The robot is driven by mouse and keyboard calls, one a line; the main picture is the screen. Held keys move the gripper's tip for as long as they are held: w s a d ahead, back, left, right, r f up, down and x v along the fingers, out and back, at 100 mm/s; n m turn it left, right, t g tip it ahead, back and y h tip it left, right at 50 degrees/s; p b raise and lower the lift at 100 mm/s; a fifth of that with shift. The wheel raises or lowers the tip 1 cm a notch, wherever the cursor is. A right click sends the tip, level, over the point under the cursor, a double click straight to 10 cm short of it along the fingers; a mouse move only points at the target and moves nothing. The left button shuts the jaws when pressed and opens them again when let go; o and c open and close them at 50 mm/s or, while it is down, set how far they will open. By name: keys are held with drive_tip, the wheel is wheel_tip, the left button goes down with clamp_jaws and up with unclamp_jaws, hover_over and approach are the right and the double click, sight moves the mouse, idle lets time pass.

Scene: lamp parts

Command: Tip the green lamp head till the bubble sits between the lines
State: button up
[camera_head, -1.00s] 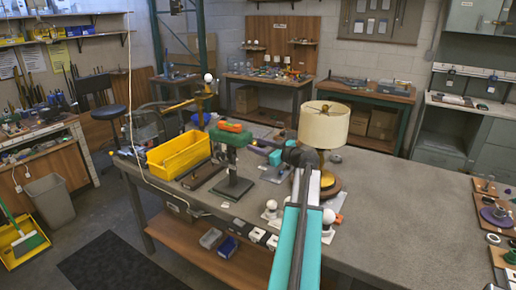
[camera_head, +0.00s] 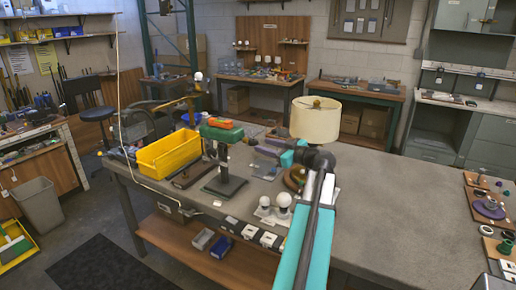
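The green lamp head (camera_head: 221,134) sits on a dark upright post above a flat base (camera_head: 226,186), towards the left part of the workbench. An orange piece (camera_head: 223,123) lies along its top. The bubble and its lines are too small to make out. My gripper (camera_head: 264,150) is at the end of my teal and black arm, to the right of the lamp head and apart from it in the picture. Its fingers are too small and blurred against the bench clutter to tell whether they are open or shut.
A cream lampshade (camera_head: 315,120) stands just behind my wrist. A yellow bin (camera_head: 170,157) is left of the lamp head. White bulbs (camera_head: 283,200) stand near the front edge of the workbench (camera_head: 410,200). The bench's right middle is clear.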

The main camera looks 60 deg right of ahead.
drive_tip(key=shift+s+a+r+b, duration=0.1)
drive_tip(key=shift+s+b, duration=0.1)
drive_tip(key=shift+s, duration=0.65)
drive_tip(key=shift+s+a+r+b, duration=0.15)
drive_tip(key=shift+s+b, duration=0.05)
drive_tip(key=shift+s, duration=0.65)
drive_tip(key=shift+s+a+r+b, duration=0.1)
drive_tip(key=shift+s+b, duration=0.1)
drive_tip(key=shift+s, duration=0.65)
clamp_jaws()
drive_tip(key=w+d+r+m+y+b, duration=0.1)
drive_tip(key=w+d+r+m, duration=0.3)
drive_tip(key=w+m, duration=0.2)
drive_tip(key=shift+d+r+t, duration=0.25)
drive_tip(key=shift+r+t, duration=0.05)
drive_tip(key=shift+r, duration=0.05)
